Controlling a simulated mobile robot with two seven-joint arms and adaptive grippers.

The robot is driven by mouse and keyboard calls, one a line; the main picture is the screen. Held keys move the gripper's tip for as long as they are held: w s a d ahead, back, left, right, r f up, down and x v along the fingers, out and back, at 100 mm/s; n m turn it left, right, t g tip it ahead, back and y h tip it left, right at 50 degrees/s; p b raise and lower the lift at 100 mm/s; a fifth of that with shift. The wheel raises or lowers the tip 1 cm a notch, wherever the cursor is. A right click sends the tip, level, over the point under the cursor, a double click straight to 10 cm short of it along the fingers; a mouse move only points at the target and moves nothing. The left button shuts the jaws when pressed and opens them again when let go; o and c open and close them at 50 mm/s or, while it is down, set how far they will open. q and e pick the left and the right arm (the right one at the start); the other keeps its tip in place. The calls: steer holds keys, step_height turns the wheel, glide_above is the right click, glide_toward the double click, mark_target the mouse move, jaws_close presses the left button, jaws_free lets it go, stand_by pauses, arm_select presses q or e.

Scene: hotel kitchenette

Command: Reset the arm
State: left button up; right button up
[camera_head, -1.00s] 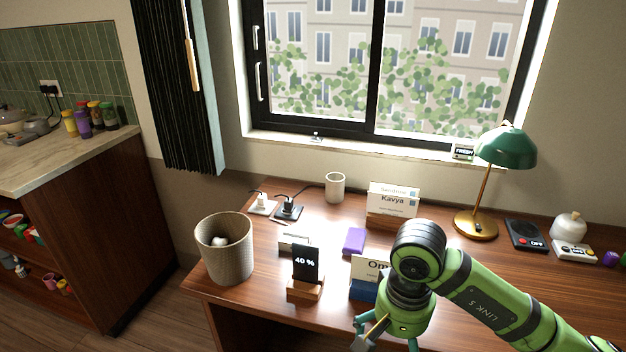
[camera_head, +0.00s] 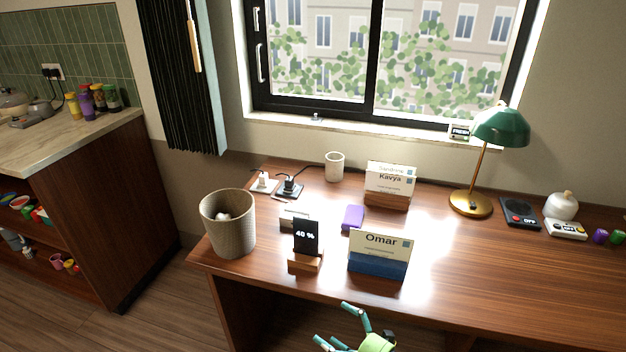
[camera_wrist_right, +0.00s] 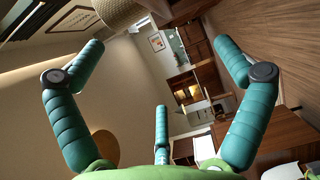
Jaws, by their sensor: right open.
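My right gripper (camera_head: 336,324) shows at the bottom edge of the head view, low in front of the desk (camera_head: 480,270). Only its green palm and teal fingers show there; the rest of the arm is out of frame. In the right wrist view its fingers (camera_wrist_right: 160,60) are spread wide, with nothing between them. It is apart from the blue-based "Omar" name card (camera_head: 378,268) on the desk. My left gripper is in neither view.
Near the desk's front edge stand a woven bin (camera_head: 229,238) and a "40 %" display (camera_head: 305,240). A green lamp (camera_head: 500,127) stands at the back right. The desk's front right is clear. A kitchen counter (camera_head: 75,145) is at the left.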

steer(key=s+d+f+m+g+h, duration=0.1)
steer(key=s+d+f+m+h, duration=0.4)
steer(key=f, duration=0.4)
steer(key=s+d+f+m+h, duration=0.2)
steer(key=s+d+f+m, duration=0.25)
steer(key=f+m, duration=0.3)
steer(key=s+d+f+m+g+h, duration=0.1)
steer(key=s+d+f+m+h, duration=0.4)
steer(key=f, duration=0.4)
steer(key=s+d+f+m+g, duration=0.1)
steer(key=s+f+m+g, duration=0.3)
steer(key=s, duration=1)
steer(key=s+d+f+m+g+h, duration=0.1)
steer(key=s+f+m+g, duration=0.2)
steer(key=s, duration=1.1)
step_height(320, 180, down, 3)
steer(key=shift+d+f+m+g, duration=0.15)
steer(key=shift+d+m+g, duration=0.25)
steer(key=shift+m, duration=0.55)
steer(key=shift+w, duration=0.1)
